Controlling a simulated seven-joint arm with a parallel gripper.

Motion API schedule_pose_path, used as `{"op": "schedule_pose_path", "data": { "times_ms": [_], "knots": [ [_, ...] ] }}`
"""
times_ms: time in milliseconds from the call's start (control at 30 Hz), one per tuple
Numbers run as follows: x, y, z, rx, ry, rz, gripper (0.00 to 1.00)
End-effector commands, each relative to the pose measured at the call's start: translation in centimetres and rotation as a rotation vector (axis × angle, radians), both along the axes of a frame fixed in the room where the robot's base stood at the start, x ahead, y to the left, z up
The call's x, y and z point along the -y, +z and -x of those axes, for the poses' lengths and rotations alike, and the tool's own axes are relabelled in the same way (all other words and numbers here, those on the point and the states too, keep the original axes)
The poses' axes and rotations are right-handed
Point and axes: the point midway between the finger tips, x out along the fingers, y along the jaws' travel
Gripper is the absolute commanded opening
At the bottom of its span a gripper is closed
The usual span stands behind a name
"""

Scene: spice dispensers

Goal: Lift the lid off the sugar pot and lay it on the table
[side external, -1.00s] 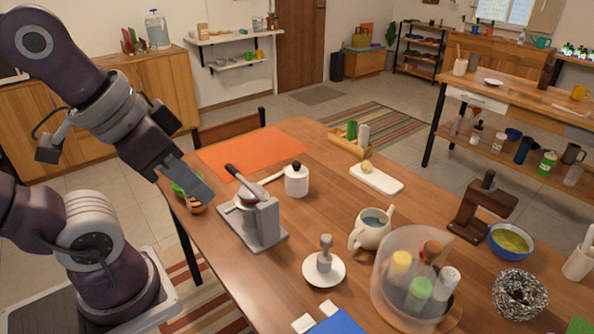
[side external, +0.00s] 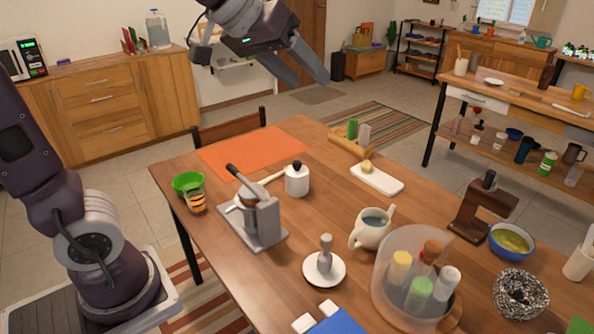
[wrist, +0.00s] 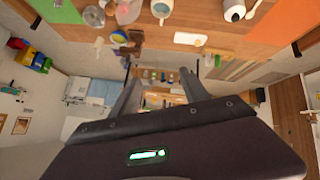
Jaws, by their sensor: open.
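The sugar pot (side external: 297,182) is a small white round pot standing upright on the table beside the grey press. Its lid (side external: 297,166) has a dark knob and sits on the pot. The pot also shows at the top of the wrist view (wrist: 235,10), partly cut off by the frame edge. My gripper (side external: 312,82) is raised high above the table, apart from the pot, with its two fingers spread and empty. The fingers also show apart in the wrist view (wrist: 158,85), with nothing between them.
A grey press (side external: 262,222) stands close to the pot. An orange mat (side external: 250,150) lies bare behind it. Bare wood lies between mug and pot.

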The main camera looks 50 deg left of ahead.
Motion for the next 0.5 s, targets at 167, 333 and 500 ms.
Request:
{"op": "schedule_pose_path", "data": {
  "times_ms": [167,333,500],
  "knots": [
    [-8.3,-1.6,-10.4,0.105,0.244,-0.053,0.54],
    [-16.3,-3.5,-15.7,0.183,0.446,-0.195,0.54],
    [-23.0,-5.0,-18.4,0.240,0.606,-0.382,0.54]
  ]
}}
